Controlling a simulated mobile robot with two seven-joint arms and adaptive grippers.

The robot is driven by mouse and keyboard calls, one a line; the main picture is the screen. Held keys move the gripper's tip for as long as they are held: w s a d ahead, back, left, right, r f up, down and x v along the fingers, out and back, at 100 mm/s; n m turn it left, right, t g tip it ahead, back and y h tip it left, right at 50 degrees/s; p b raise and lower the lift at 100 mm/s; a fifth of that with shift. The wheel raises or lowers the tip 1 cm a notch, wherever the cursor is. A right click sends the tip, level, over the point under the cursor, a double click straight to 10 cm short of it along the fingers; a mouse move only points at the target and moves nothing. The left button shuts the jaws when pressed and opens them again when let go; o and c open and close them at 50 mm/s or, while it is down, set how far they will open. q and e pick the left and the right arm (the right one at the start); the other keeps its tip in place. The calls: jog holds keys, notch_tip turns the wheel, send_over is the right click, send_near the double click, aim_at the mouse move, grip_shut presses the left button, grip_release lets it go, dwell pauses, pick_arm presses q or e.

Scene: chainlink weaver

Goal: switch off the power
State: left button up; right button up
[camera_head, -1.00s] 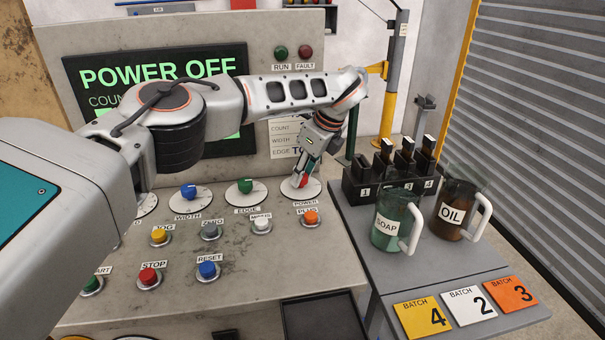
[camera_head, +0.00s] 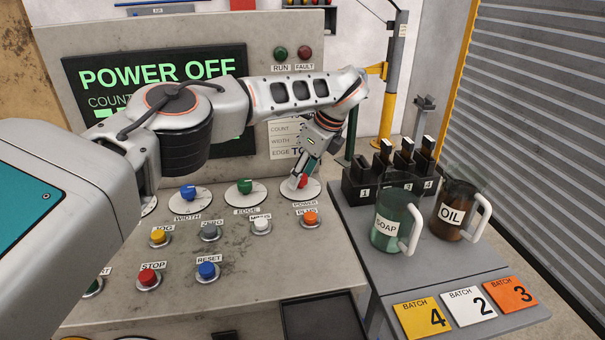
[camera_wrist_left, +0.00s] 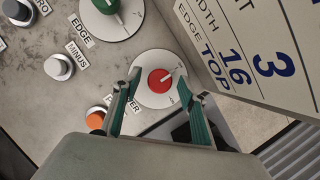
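The red power knob (camera_head: 303,182) sits on a white round dial at the right end of the knob row on the grey console. My left gripper (camera_head: 303,174) is at this knob, coming down from above. In the left wrist view the red knob (camera_wrist_left: 160,80) with its white pointer line lies between my two spread green-padded fingers (camera_wrist_left: 158,92), with gaps on both sides. The gripper is open and holds nothing. The screen (camera_head: 157,72) reads "POWER OFF" in green; my arm covers its lower part. My right gripper is not in view.
A green edge knob (camera_head: 245,187) and blue width knob (camera_head: 188,192) stand to the left. The orange plus button (camera_head: 310,217) and white minus button (camera_head: 261,225) are in front. A side table with a soap jug (camera_head: 391,222) and oil jug (camera_head: 453,212) is at the right.

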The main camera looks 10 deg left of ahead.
pick_arm(q)
jog(key=v, duration=1.2)
jog(key=shift+s+d+f, duration=0.1)
